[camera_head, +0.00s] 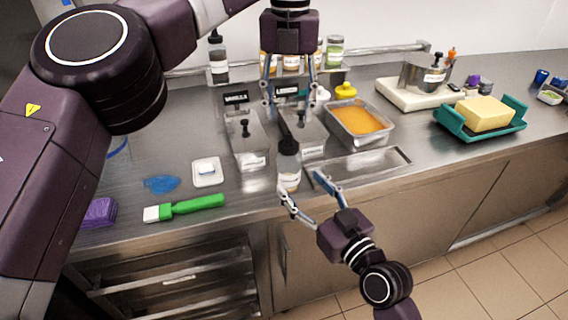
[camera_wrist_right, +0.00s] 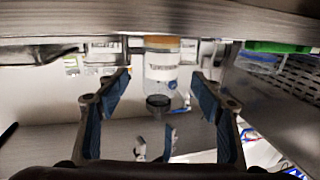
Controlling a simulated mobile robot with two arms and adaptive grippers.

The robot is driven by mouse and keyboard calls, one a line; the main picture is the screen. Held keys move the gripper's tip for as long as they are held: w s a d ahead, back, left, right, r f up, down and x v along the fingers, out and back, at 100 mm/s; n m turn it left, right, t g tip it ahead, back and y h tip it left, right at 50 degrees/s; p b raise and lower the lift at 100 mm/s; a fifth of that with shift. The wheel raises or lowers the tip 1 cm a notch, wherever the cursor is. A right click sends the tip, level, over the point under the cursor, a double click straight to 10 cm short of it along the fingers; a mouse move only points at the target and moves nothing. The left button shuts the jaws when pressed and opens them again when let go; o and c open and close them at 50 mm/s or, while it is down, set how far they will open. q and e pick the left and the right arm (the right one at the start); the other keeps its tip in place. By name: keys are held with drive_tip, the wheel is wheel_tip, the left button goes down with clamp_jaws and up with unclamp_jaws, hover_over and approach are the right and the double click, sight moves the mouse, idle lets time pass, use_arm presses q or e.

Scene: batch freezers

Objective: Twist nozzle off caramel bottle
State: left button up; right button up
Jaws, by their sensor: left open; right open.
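The caramel bottle (camera_head: 289,172) stands upright near the counter's front edge. In the right wrist view the bottle (camera_wrist_right: 161,68) appears inverted, with an orange band and a dark cap. My left gripper (camera_head: 289,100) is open and points down above the nozzle. My right gripper (camera_head: 301,182) is open at the counter's front, its fingers spread towards the bottle. In the wrist view the bottle shows between its fingers with gaps on both sides.
Metal tubs, one marked vanilla (camera_head: 247,148), stand close behind the bottle. An orange-filled tub (camera_head: 358,139) is to the right. A green-handled brush (camera_head: 184,208) and a white dish (camera_head: 207,183) lie left. A butter block (camera_head: 483,113) sits in a teal tray (camera_head: 452,121).

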sight(295, 177)
drive_tip(key=x, duration=0.6)
clamp_jaws()
idle(0.5)
